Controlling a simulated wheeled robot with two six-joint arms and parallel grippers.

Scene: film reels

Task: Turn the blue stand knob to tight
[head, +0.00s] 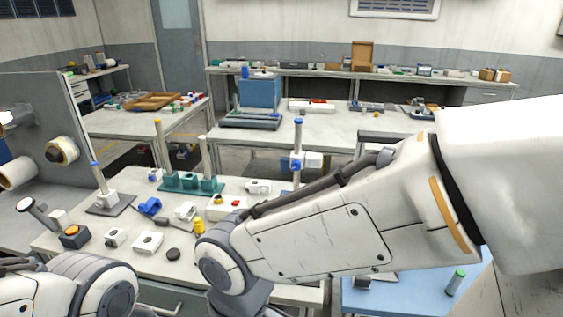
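A stand with a blue-capped grey post (298,139) rises at the middle of the near table, behind my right arm. A blue knob (295,164) sits on the white clamp block (313,161) partway up this post. The stand's foot is hidden by my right arm. Another blue-tipped post stand (98,178) stands upright at the table's left on a dark plate. No gripper touches the knob in this view. Only arm links of mine show, large at the right and at the lower left; neither gripper is in view. The knob's tightness cannot be told.
A panel with reels (62,150) stands left. My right arm covers the table's right part.

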